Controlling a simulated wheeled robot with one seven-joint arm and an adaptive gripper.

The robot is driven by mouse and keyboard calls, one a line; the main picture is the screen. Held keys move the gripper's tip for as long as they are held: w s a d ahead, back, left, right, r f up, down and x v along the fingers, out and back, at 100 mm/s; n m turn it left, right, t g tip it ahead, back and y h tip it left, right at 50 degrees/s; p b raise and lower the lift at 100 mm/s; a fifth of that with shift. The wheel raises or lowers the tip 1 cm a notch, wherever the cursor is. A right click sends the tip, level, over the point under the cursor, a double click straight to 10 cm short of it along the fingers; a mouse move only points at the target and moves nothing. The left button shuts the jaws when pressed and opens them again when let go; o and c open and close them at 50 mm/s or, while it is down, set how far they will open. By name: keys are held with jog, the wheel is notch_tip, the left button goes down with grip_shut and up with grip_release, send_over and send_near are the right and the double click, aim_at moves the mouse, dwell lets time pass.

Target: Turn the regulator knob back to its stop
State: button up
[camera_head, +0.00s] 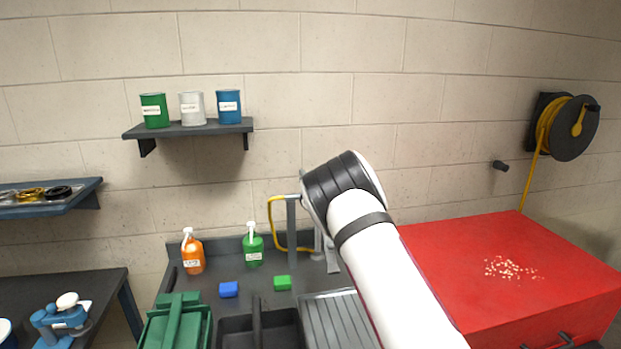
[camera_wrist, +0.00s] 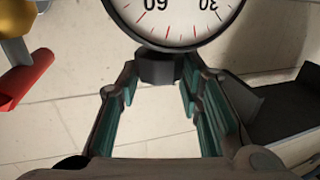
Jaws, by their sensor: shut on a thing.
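In the wrist view, the dark regulator knob (camera_wrist: 158,68) sits just below a round white gauge (camera_wrist: 172,15), which is cut off by the top edge. The gauge's numbers 60 and 30 appear upside down. My gripper (camera_wrist: 160,76) has its teal-padded fingers on either side of the knob, with the fingertips closed on it. The knob's turn position cannot be read. In the head view my white arm reaches toward the wall, and its end, the gripper and the knob are hidden.
A red lever (camera_wrist: 27,78) on a brass-coloured body (camera_wrist: 14,18) stands left of the gauge in the wrist view. In the head view, a red cabinet (camera_head: 450,285) is to the right, a shelf (camera_head: 185,129) with cans above left, and bottles (camera_head: 193,255) stand on the sink counter.

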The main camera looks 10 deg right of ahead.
jog(key=n+y+b, duration=0.1)
jog(key=n+g+y+b, duration=0.1)
jog(key=y, duration=0.1)
jog(key=n+y, duration=0.1)
jog(key=shift+w+d+g+y+b, duration=0.3)
jog(key=shift+g+b, duration=0.1)
jog(key=shift+n+g+y+b, duration=0.8)
jog(key=shift+n+y+b, duration=0.25)
jog(key=shift+y, duration=0.15)
jog(key=shift+s+n, duration=0.15)
jog(key=shift+n, duration=0.1)
jog(key=o, duration=1.2)
jog(key=shift+f, duration=0.1)
jog(key=v, duration=1.2)
jog(key=shift+d, duration=0.15)
